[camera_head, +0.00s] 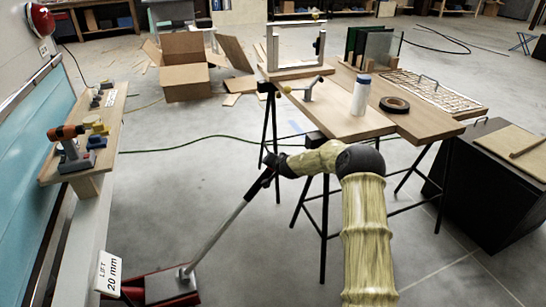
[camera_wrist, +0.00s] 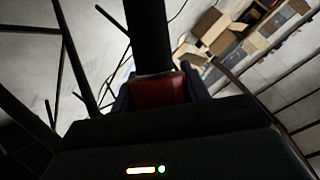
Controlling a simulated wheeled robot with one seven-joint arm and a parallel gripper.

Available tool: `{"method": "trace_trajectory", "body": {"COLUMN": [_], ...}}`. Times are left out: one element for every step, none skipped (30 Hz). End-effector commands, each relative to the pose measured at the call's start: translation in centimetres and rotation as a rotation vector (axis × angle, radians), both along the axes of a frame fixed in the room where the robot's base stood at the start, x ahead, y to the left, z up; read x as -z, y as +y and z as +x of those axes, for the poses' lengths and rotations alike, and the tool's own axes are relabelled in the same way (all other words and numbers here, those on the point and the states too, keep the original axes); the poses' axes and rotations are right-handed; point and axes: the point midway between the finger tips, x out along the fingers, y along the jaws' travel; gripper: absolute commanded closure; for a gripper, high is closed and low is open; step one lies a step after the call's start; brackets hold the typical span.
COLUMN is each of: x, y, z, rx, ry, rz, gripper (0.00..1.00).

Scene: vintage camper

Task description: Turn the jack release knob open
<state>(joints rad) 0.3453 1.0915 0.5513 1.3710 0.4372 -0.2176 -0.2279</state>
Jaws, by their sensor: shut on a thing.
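The floor jack (camera_head: 172,286) stands at the lower left, its red body partly cut off by the frame. Its long grey handle (camera_head: 222,238) slants up to the right and ends in a black grip (camera_head: 260,184). My gripper (camera_head: 270,163) is at the top end of this handle. In the wrist view, my gripper (camera_wrist: 158,92) is shut on a red piece (camera_wrist: 158,89) at the end of the black grip (camera_wrist: 148,38). This red piece appears to be the release knob. How far it is turned cannot be told.
A "LIFT 20 mm" sign (camera_head: 108,273) is beside the jack. A wooden shelf (camera_head: 112,120) with tools runs along the camper at left. A trestle table (camera_head: 345,122) stands just behind my arm. Cardboard boxes (camera_head: 187,80) lie behind. Floor between shelf and table is mostly clear.

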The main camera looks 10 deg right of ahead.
Motion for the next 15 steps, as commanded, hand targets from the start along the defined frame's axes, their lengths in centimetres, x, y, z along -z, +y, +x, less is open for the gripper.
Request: {"method": "trace_trajectory", "body": {"x": [-0.15,-0.1,-0.04,0.01,0.06,0.12,0.15,0.18,0.22,0.23,0.26,0.28,0.29,0.3,0.3], "y": [-0.04,-0.02,-0.06,-0.1,-0.14,-0.14,-0.13,-0.12,-0.11,-0.11,-0.11,-0.11,-0.11,-0.11,-0.1], "z": [-0.05,-0.05,-0.05,-0.05,-0.06,-0.06,-0.06,-0.06,-0.06,-0.06,-0.06,-0.06,-0.06,-0.07,-0.06], "rx": [0.006,0.01,0.015,0.018,0.021,0.024,0.024,0.025,0.026,0.026,0.026,0.026,0.026,0.026,0.026], "ry": [0.009,0.012,0.015,0.018,0.02,0.022,0.022,0.023,0.023,0.024,0.024,0.024,0.024,0.024,0.024], "rz": [-0.004,-0.004,-0.004,-0.004,-0.005,-0.005,-0.006,-0.005,-0.006,-0.006,-0.005,-0.005,-0.005,-0.005,-0.005], "gripper": [0.77,0.77,0.77,0.77,0.77,0.77,0.77,0.77,0.77,0.77,0.77,0.77,0.77,0.77,0.77]}}
